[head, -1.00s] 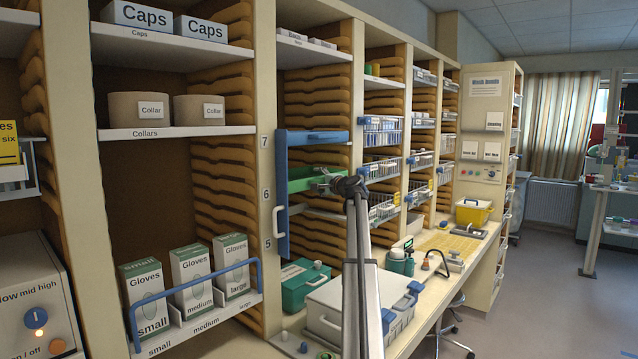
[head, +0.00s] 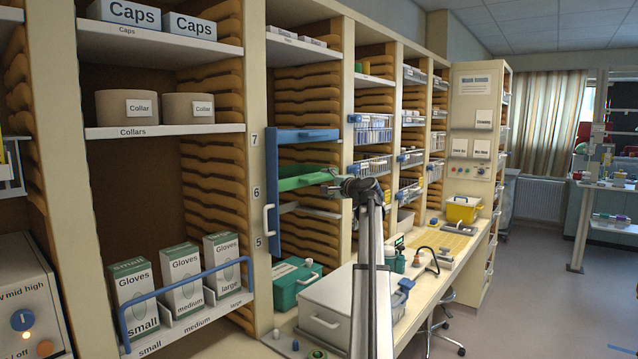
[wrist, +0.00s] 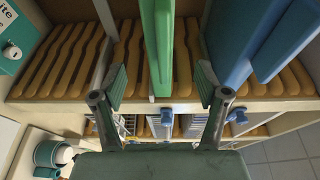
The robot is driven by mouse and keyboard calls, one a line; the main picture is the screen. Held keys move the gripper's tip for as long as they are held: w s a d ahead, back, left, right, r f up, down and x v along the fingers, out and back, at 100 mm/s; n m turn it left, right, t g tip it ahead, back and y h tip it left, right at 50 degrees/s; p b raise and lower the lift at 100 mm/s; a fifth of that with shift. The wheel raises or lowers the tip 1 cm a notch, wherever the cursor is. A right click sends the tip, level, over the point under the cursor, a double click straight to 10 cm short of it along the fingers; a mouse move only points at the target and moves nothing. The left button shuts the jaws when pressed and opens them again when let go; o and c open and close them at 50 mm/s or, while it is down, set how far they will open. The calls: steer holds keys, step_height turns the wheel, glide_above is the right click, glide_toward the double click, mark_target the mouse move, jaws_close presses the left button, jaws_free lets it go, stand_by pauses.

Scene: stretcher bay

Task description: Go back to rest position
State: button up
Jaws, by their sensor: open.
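My gripper (wrist: 160,85) is open, its two fingers spread apart in the wrist view. The edge of a green tray (wrist: 163,45) shows between and beyond the fingertips, and I see no contact with it. In the head view my gripper (head: 335,188) is at the end of my arm, close to the right end of the green tray (head: 300,182). That tray sticks out of the shelf bay beside the number 6. A blue door or panel with a handle (head: 272,215) stands at its left. The exact gap between fingers and tray is hard to tell.
Below stand a white box (head: 330,310) and a green case (head: 292,283) on the counter. Glove boxes (head: 181,280) fill a shelf at left. The floor at right (head: 540,290) is clear.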

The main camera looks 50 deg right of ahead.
steer(key=shift+s+a, duration=0.15)
steer(key=shift+s, duration=0.35)
